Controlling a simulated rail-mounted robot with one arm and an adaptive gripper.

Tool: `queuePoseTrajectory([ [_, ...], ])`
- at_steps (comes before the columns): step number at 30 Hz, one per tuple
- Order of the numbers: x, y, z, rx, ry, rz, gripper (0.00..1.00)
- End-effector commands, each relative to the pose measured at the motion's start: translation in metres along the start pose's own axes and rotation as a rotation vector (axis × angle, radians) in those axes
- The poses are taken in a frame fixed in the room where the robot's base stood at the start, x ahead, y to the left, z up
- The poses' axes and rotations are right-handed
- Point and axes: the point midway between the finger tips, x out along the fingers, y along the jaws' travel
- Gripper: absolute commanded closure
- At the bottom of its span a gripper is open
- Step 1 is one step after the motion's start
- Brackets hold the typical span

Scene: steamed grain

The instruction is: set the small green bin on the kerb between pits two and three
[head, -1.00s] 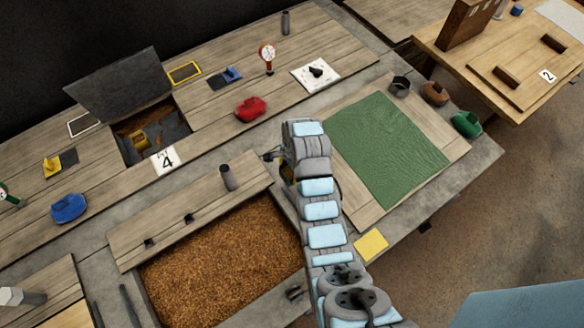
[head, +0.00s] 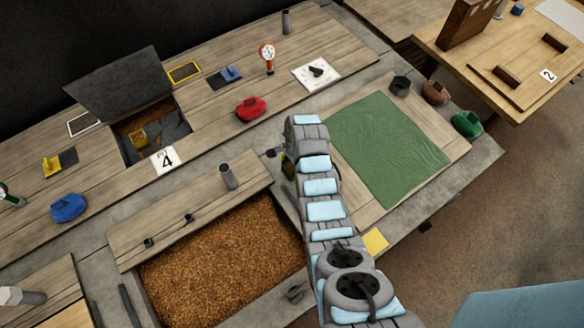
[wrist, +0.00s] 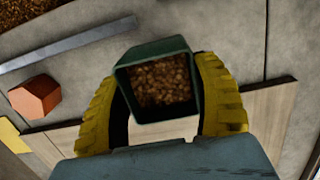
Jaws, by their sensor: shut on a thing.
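My gripper (wrist: 160,76) has its yellow fingers closed on both sides of the small green bin (wrist: 153,49). The bin is filled with brown grain and is seen from above in the wrist view. Grey kerb (wrist: 225,28) shows around and beyond it; I cannot tell whether the bin touches it. In the head view my arm hides most of the gripper and bin, beside the grey strip between the open grain pit (head: 225,250) and the green-covered pit (head: 385,150).
In the wrist view a red-orange block (wrist: 35,97) and a metal bar (wrist: 65,45) lie on the kerb at left. A wooden board with a dark post (head: 227,177) lies behind the grain pit. Red (head: 251,108), brown (head: 435,92) and green (head: 466,124) lumps sit farther off.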

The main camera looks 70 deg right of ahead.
Motion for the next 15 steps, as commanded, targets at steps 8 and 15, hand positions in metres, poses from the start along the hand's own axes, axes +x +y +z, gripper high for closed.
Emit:
queuePoseTrajectory([
  [8, 0.022, -0.002, -0.005, 0.000, 0.000, 0.001, 0.75],
  [15, 0.030, -0.002, -0.005, -0.001, 0.002, -0.002, 0.75],
])
